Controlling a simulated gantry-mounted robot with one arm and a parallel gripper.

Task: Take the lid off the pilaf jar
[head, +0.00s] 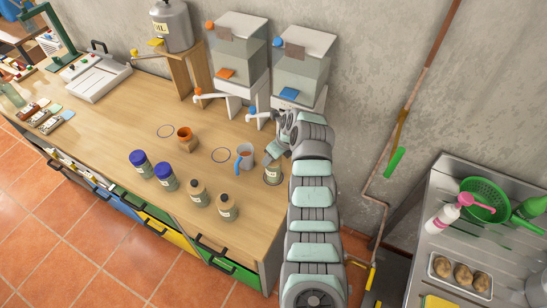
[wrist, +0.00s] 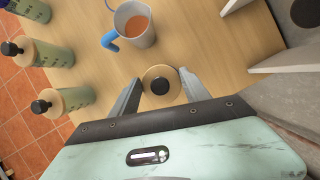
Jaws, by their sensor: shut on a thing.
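A small jar (head: 272,175) with a pale label stands upright near the right end of the wooden counter; its label is too small to read. My gripper (head: 273,156) is directly above it. In the wrist view my gripper (wrist: 160,77) has its two fingers on either side of a round wooden lid (wrist: 149,79) with a black knob and is shut on it. The jar body is hidden under the lid there. I cannot tell whether the lid still touches the jar.
A mug (head: 246,157) with a blue handle stands close left of the jar. Two similar jars (head: 197,192) with black knobs and two blue-lidded jars (head: 140,163) stand farther left. The left counter has free room.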

